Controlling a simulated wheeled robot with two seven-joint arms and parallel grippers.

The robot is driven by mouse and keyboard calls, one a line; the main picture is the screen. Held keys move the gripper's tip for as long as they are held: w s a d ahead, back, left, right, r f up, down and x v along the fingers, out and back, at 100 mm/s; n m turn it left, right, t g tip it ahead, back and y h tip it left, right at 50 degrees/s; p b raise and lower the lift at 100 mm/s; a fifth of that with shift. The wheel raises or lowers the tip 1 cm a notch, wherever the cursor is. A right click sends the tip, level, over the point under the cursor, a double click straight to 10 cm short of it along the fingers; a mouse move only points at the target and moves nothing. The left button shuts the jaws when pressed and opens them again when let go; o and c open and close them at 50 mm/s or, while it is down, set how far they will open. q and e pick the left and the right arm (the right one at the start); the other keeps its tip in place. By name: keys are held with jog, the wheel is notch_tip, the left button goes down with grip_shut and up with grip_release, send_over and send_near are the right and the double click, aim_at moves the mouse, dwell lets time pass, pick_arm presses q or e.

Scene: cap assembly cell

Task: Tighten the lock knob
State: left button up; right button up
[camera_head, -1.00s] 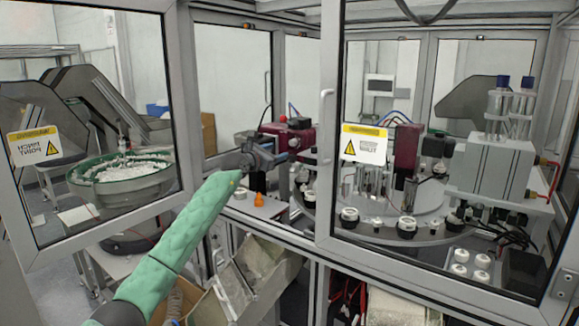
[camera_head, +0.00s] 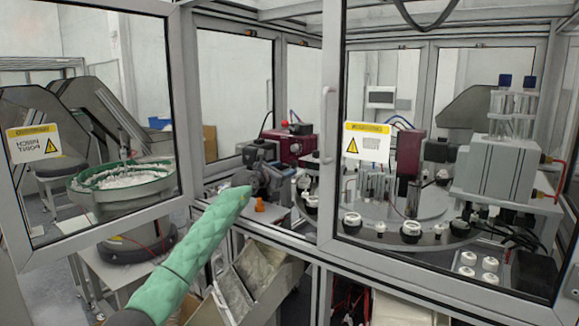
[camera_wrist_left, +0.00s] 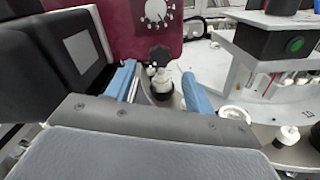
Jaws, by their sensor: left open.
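My left gripper (camera_head: 281,180) reaches through the open door gap in the head view, beside the maroon unit and the rotary table. In the left wrist view its two blue fingers (camera_wrist_left: 160,88) stand apart with nothing clamped. A white-topped piece with a black base (camera_wrist_left: 162,84) shows in the gap between them; contact is not visible. Beyond it is the maroon unit (camera_wrist_left: 118,22) with a white dial (camera_wrist_left: 156,12) and a round black knob (camera_wrist_left: 160,54). An orange part (camera_head: 259,205) sits below the gripper in the head view. I cannot tell which part is the lock knob. My right gripper is out of view.
The rotary table (camera_head: 385,235) carries several black-and-white pieces right of the gripper. A framed glass door (camera_head: 440,200) closes off the right front. The open left door (camera_head: 90,160) and a green-rimmed bowl feeder (camera_head: 120,182) are at left.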

aim_at(292, 165)
pick_arm(q)
jog(key=shift+p+x, duration=0.4)
jog(key=shift+x, duration=1.7)
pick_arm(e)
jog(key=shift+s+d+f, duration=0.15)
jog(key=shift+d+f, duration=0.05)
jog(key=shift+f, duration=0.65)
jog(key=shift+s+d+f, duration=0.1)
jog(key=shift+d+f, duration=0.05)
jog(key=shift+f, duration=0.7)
pick_arm(q)
jog(key=shift+c, duration=0.2)
jog(key=c, duration=0.9)
